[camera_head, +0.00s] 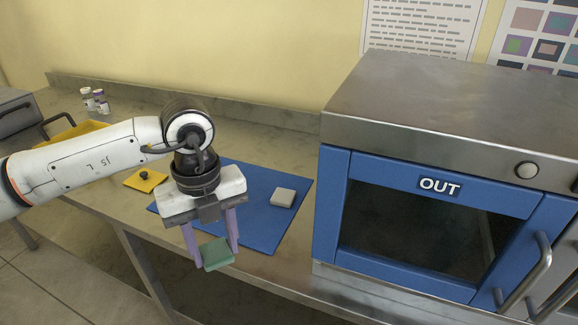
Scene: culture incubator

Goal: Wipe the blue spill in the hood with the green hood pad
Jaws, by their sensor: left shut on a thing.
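My left gripper (213,248) reaches in from the left and points down near the front edge of the counter. Its purple fingers are shut on a green pad (217,254), which they hold between their tips. I cannot tell how high the pad is above what lies below it. No blue spill can be made out, and no hood can be identified for sure. My right gripper is not in view.
A blue mat (262,231) lies on the metal counter with a light grey block (284,197) on it. A yellow square with a dark knob (145,180), a yellow tray (75,133) and small vials (96,101) are at left. A blue-fronted incubator marked OUT (440,187) stands at right.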

